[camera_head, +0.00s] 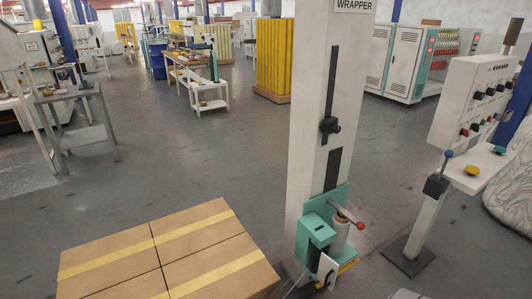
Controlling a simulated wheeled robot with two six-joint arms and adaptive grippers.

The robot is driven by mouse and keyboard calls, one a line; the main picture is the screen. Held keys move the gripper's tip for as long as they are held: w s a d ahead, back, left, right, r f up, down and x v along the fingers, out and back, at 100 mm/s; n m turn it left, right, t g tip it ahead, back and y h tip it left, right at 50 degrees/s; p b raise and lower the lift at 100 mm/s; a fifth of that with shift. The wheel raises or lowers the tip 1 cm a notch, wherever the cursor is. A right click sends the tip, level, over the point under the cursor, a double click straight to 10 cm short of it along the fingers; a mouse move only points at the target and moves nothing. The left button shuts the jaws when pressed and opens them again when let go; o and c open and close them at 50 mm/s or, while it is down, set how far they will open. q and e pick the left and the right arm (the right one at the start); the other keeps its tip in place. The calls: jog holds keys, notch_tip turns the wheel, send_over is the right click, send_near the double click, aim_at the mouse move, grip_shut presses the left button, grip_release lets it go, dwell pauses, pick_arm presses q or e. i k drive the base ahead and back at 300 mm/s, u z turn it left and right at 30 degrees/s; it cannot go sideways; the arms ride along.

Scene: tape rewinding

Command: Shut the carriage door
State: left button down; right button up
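The teal carriage (312,254) sits low on the front of a tall white mast labelled WRAPPER (314,135). A pale upright roll (341,236) stands at the right side of the carriage. A metal lever with a red knob (360,226) sticks out to the right above the roll. A small white plate (326,268) stands at an angle at the carriage's lower front; I cannot tell whether it is the door. How far the door stands open is not clear at this size. Neither of my grippers is in view.
Strapped cardboard boxes (160,252) stand left of the mast. A control panel (476,98) on a stand with a blue-knobbed lever (448,154) is at the right. A wrapped white load (513,185) is at the right edge. The grey floor (200,150) behind the boxes is clear.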

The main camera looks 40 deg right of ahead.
aim_at(328, 269)
jog(key=u, duration=0.3)
jog(key=k, duration=0.2)
jog(key=z, duration=2.1)
jog(key=k, duration=0.3)
jog(key=z, duration=1.05)
jog(key=i, duration=0.55)
jog(key=z, duration=0.05)
